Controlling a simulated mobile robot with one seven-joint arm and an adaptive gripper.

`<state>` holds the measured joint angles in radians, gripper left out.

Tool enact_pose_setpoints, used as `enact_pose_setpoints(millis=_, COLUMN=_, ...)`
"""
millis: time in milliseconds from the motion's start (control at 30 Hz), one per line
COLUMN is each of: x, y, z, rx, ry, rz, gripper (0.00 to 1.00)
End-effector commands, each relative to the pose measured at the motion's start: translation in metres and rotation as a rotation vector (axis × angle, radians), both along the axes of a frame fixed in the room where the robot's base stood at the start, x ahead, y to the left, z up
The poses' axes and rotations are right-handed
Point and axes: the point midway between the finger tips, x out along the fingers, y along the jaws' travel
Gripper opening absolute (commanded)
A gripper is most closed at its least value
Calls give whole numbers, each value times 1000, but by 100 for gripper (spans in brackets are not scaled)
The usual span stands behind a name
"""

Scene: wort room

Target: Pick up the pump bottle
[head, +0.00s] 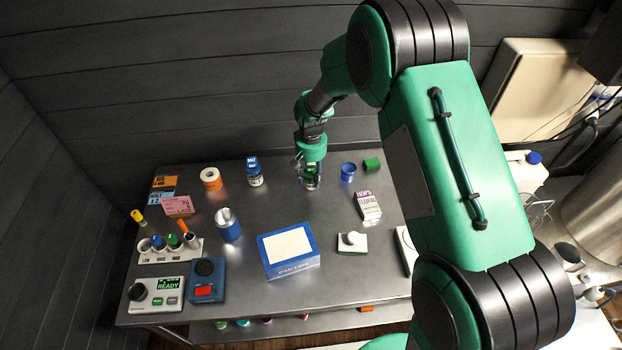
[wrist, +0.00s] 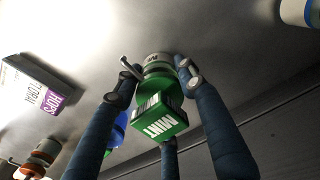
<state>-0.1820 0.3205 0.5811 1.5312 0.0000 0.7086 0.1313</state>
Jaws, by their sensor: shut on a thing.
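My gripper (head: 309,182) is at the back middle of the steel table. In the wrist view, my gripper (wrist: 158,75) has its fingers closed around a small container (wrist: 160,112) with a green, block-shaped part marked MINT. The container also shows in the head view (head: 311,170), partly hidden by the fingers. I cannot tell whether it touches the table. A blue bottle-like thing with a silver top (head: 229,226) stands upright at the left middle of the table, apart from my gripper.
A blue-and-white container (head: 254,171) stands left of my gripper, and a blue cup-like thing (head: 348,172) stands right. A HOPS carton (head: 367,205) is at the right. A blue box (head: 290,262) lies in front. The table (head: 275,205) is bare between them.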

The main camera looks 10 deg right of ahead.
Motion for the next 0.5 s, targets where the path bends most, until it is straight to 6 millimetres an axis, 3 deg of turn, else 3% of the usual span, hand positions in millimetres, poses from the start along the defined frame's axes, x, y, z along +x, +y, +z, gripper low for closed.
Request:
enact_pose_setpoints(millis=267, x=1, y=0, z=4, rx=0, ry=-2, rz=0, gripper=0)
enact_pose_setpoints(millis=500, x=1, y=0, z=22, rx=0, ry=-3, rz=0, gripper=0)
